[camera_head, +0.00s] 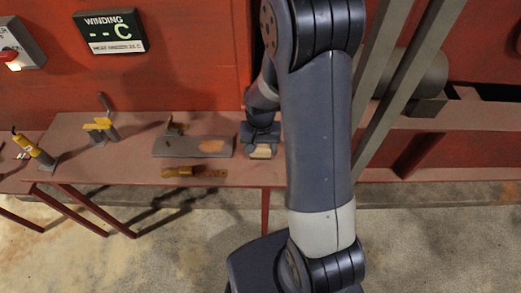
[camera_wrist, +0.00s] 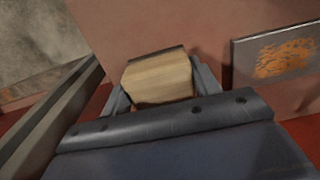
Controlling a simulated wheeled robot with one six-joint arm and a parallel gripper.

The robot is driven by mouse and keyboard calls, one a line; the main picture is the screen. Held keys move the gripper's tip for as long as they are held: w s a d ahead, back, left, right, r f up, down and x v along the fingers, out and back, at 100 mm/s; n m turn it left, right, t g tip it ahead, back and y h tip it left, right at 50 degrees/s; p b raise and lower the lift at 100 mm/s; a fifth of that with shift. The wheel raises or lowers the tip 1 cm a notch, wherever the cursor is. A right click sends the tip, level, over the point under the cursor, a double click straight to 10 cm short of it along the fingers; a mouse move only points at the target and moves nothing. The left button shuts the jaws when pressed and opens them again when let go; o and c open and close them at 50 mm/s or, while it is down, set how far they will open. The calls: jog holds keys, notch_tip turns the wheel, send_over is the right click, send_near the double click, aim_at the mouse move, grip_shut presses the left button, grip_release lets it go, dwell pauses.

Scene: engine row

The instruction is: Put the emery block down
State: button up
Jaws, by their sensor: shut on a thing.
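The emery block (camera_wrist: 158,79) is a pale wooden block with a dark edge along its far side. My gripper (camera_wrist: 160,90) is shut on it, one finger on each side, in the wrist view. In the head view the block (camera_head: 262,152) shows just below my gripper (camera_head: 261,146), over the right part of the reddish bench top (camera_head: 130,178). I cannot tell whether the block touches the bench top. My arm hides the bench to the right of it.
Left of my gripper lies a grey plate (camera_head: 192,146) with an orange rusty patch; it also shows in the wrist view (camera_wrist: 275,57). A brownish tool (camera_head: 194,172) lies in front of it. Yellow-topped fixtures (camera_head: 100,126) stand further left. Grey slanted bars (camera_head: 387,85) rise on the right.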

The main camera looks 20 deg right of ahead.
aim_at(260, 146)
jog(key=shift+f, duration=0.75)
jog(key=shift+f, duration=0.15)
jog(key=o, duration=1.2)
notch_tip(260, 146, up, 12)
jog(key=shift+r, duration=0.15)
